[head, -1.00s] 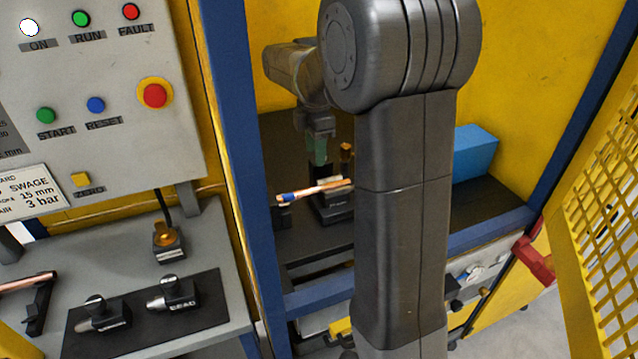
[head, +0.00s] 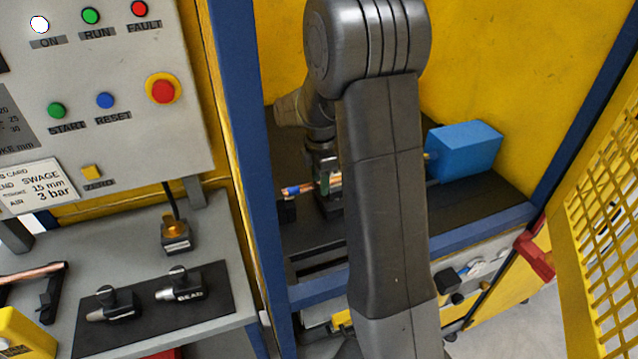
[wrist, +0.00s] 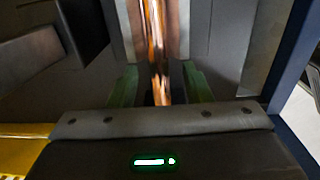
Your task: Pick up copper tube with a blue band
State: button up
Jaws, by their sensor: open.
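The copper tube with the blue band (head: 299,188) lies level inside the yellow machine bay, its banded end pointing left. My arm hides its right part. My gripper (head: 329,182) is down at the tube, partly hidden behind my arm. In the wrist view, the copper tube (wrist: 157,50) runs lengthwise between the green fingers of my gripper (wrist: 160,88). The fingers are open, with a gap on both sides of the tube. The blue band does not show in the wrist view.
A blue box (head: 465,150) stands at the bay's right. A blue post (head: 238,150) borders the bay on the left. Another copper tube (head: 32,273) rests on a black stand on the grey bench, near a control panel (head: 120,130). A yellow mesh guard (head: 605,190) is at right.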

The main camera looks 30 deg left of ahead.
grip_shut()
jog(key=shift+r, duration=0.1)
